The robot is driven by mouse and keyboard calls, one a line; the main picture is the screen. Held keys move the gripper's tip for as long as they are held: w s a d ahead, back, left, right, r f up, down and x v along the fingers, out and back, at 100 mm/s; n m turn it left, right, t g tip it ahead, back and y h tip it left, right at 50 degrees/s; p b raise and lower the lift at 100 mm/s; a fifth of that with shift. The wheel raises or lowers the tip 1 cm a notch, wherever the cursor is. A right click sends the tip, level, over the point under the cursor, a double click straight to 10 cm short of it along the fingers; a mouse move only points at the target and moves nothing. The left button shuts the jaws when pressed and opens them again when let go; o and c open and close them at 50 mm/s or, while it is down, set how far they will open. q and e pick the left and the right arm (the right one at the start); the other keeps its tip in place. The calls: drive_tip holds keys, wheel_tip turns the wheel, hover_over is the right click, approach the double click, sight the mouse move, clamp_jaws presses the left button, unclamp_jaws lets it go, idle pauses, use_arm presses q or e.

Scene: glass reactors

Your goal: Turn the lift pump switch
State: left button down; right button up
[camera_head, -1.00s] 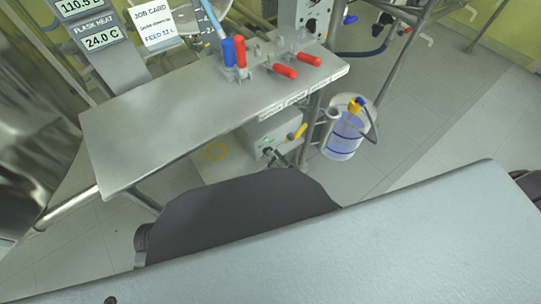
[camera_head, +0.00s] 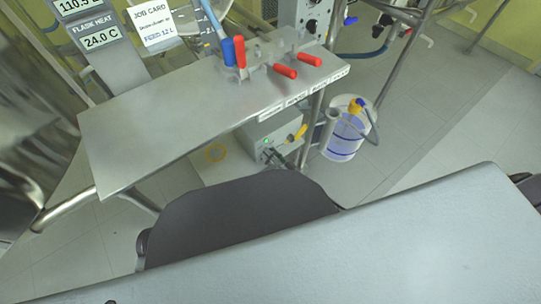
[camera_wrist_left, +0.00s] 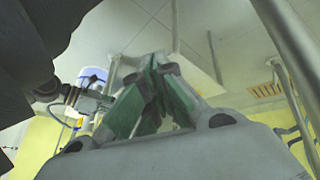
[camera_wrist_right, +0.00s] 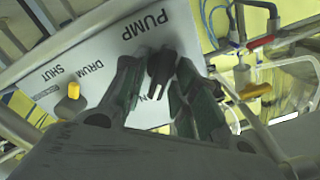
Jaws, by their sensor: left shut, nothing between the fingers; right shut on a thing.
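The lift pump switch is a black knob (camera_wrist_right: 160,68) on a white panel (camera_wrist_right: 125,48) marked PUMP in the right wrist view. My right gripper (camera_wrist_right: 158,80) is shut on this knob, with a green-lined finger on either side. In the head view, the pump box (camera_head: 256,131) with a small green light sits under the steel bench, and my right gripper (camera_head: 274,157) is at its front, small and partly hidden by my arm. My left gripper (camera_wrist_left: 156,66) is shut and empty, with its fingertips together, away from the panel.
A yellow knob (camera_wrist_right: 73,91) beside DRUM SHUT sits near the switch. The steel bench (camera_head: 150,120) overhangs the box and carries red-handled valves (camera_head: 284,71) and a blue handle (camera_head: 228,52). A drum with blue liquid (camera_head: 343,137) stands right of the box. Floor farther right is clear.

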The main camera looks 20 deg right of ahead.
use_arm(q)
drive_tip(key=shift+r, duration=0.15)
use_arm(e)
drive_tip(key=shift+n, duration=0.3)
drive_tip(key=n+p, duration=0.1)
drive_tip(key=n, duration=0.1)
drive_tip(key=shift+r+n, duration=0.1)
drive_tip(key=shift+n, duration=0.3)
drive_tip(key=n+p, duration=0.1)
drive_tip(key=n, duration=0.2)
drive_tip(key=shift+a+n, duration=0.1)
drive_tip(key=shift+n, duration=0.2)
drive_tip(key=n, duration=0.2)
drive_tip(key=shift+s+n+p, duration=0.1)
drive_tip(key=shift+n+p, duration=0.2)
drive_tip(key=shift+p, duration=0.05)
drive_tip(key=shift+a+n, duration=0.1)
drive_tip(key=shift+n, duration=0.8)
use_arm(q)
wheel_tip(320, 180, up, 6)
drive_tip(key=a, duration=0.1)
drive_tip(key=shift+s+a+g+y, duration=0.25)
drive_tip(key=shift+a+g+y, duration=0.05)
drive_tip(key=shift+g+y, duration=0.1)
drive_tip(key=shift+s, duration=0.1)
